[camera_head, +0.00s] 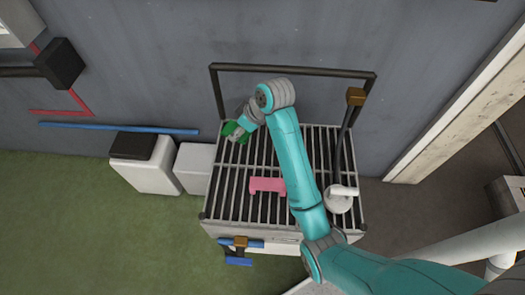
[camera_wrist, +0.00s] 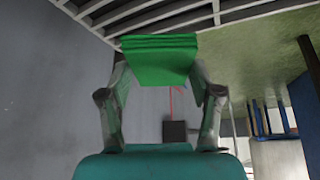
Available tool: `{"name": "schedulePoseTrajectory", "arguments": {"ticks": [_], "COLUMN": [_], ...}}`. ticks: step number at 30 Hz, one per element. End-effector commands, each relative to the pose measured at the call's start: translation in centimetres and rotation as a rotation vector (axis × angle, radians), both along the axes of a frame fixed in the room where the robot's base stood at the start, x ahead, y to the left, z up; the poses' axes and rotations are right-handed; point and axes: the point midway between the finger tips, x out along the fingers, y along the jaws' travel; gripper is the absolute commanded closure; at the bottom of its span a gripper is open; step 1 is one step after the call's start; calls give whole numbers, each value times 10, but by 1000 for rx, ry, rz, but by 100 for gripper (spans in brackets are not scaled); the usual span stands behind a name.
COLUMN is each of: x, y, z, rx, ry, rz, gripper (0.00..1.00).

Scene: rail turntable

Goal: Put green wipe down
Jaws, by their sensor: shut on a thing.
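The green wipe (camera_wrist: 160,62) is a folded, layered green cloth. In the wrist view it sits between the two fingers of my gripper (camera_wrist: 160,85), which is shut on it. In the head view the green wipe (camera_head: 233,132) shows at the end of my arm, over the left back part of a slatted rack (camera_head: 237,205). My gripper (camera_head: 238,130) is partly hidden by my wrist there. I cannot tell whether the wipe touches the slats.
A pink block (camera_head: 267,185) lies mid-rack. A white round object (camera_head: 339,199) with a dark handle stands at the rack's right. A dark rail (camera_head: 290,69) runs along the back. White bins (camera_head: 147,170) stand left. The front left slats are bare.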

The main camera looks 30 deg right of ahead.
Motion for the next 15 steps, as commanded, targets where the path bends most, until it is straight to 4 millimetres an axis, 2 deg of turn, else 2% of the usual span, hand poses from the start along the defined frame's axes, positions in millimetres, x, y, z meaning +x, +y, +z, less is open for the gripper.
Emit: {"name": "schedulePoseTrajectory", "arguments": {"ticks": [3,6,15], "x": [-1,-1,-1], "y": [0,0,0], "z": [-23,-37,-60], "rx": [1,1,1], "ry": [6,3,2], "rz": [-1,0,-1], "gripper": [64,64,64]}}
